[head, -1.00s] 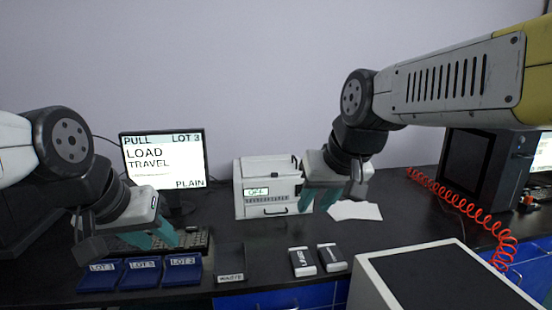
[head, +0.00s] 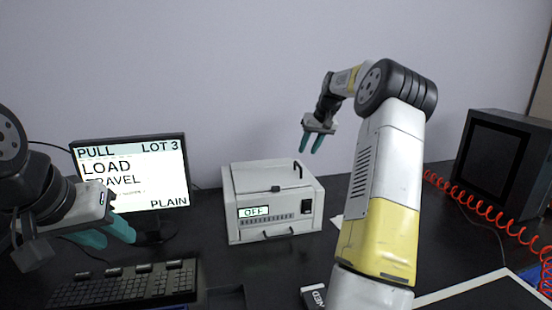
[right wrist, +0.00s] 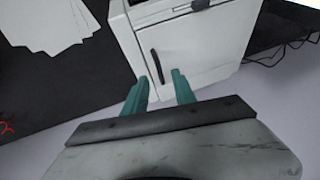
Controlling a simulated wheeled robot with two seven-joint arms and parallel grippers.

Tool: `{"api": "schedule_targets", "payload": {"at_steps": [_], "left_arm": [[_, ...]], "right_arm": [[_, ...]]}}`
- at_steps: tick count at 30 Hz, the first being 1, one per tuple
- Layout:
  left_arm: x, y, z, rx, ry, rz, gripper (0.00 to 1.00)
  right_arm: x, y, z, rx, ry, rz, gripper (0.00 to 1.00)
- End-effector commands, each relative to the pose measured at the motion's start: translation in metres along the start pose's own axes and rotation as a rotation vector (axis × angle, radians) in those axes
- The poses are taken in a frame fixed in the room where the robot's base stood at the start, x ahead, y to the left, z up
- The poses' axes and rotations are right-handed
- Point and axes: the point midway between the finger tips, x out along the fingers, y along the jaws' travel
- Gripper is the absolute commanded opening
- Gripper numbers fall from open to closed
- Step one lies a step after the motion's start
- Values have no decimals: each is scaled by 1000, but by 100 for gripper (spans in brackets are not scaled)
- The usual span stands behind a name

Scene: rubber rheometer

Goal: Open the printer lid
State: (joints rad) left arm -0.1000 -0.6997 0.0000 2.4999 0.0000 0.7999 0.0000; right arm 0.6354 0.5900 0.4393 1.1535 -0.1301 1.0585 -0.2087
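The printer (head: 272,204) is a white box on the black bench, with a display reading OFF and a dark switch on its front. Its lid (head: 262,174) lies closed on top. A dark upright handle (head: 299,169) stands at the lid's right side; it also shows in the right wrist view (right wrist: 157,67). My right gripper (head: 309,151) is open and empty above the printer's back right, pointing down. In the right wrist view its teal fingers (right wrist: 160,78) are apart, with the handle beyond them. My left gripper (head: 108,234) appears open and empty, left of the printer.
A monitor (head: 130,175) stands left of the printer, with a keyboard (head: 125,284) in front. White sheets (right wrist: 45,22) lie beside the printer. A dark-fronted box (head: 502,165) and a red coiled cable (head: 470,204) are at right. My right arm hides the bench right of the printer.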

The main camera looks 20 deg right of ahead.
Motion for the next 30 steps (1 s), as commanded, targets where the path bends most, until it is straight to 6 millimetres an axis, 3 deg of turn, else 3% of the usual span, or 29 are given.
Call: {"api": "schedule_targets", "payload": {"at_steps": [3, 18, 29, 30], "left_arm": [[0, 0, 0, 0, 0, 0, 36], [0, 0, 0, 0, 0, 0, 36], [0, 0, 0, 0, 0, 0, 36], [0, 0, 0, 0, 0, 0, 36]], "right_arm": [[8, 9, -2, 10, 2, -5, 32], [76, 7, -2, 9, 0, -6, 32], [82, 7, -2, 8, 2, -4, 32], [82, 7, -2, 9, 2, -4, 27]]}}
